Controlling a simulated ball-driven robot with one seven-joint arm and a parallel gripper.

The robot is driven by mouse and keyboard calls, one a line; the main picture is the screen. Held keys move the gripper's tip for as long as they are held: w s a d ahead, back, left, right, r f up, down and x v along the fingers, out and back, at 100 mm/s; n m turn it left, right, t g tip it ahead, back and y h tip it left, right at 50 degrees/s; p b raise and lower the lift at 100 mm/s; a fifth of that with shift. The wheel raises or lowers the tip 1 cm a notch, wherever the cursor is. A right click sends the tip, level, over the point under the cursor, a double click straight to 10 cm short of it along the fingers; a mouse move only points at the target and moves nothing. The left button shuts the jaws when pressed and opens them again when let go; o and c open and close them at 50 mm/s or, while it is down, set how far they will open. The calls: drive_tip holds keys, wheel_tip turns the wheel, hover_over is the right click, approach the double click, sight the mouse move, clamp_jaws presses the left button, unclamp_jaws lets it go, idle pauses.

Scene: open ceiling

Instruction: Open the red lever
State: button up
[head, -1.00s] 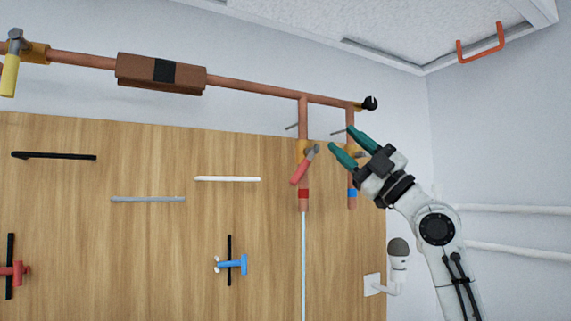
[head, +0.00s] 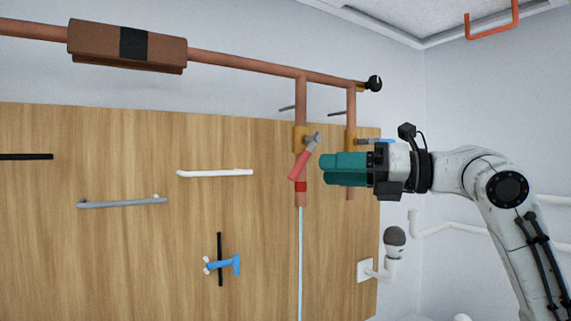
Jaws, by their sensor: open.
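The red lever (head: 302,162) sits on a brass valve of the left vertical copper pipe, slanting down to the left from its grey pivot. A red band marks the pipe below it. My gripper (head: 328,168) points left, just right of the lever's handle in the picture. Its teal fingers overlap along the line of sight, so the gap between them is hard to see, but it is open. No contact with the lever is visible. My gripper and wrist cover part of the right vertical pipe.
A blue lever (head: 376,141) on the right pipe shows just above my gripper. A thin pale-blue vertical line (head: 300,262) runs below the left pipe. The wooden panel (head: 120,250) carries white, grey and black bars and a blue tee handle (head: 223,264). A grey ball-topped fixture (head: 395,238) is below my wrist.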

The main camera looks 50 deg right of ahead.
sight(302, 156)
drive_tip(key=p+x, duration=0.2)
drive_tip(key=x, duration=0.7)
drive_tip(key=shift+p, duration=0.35)
clamp_jaws()
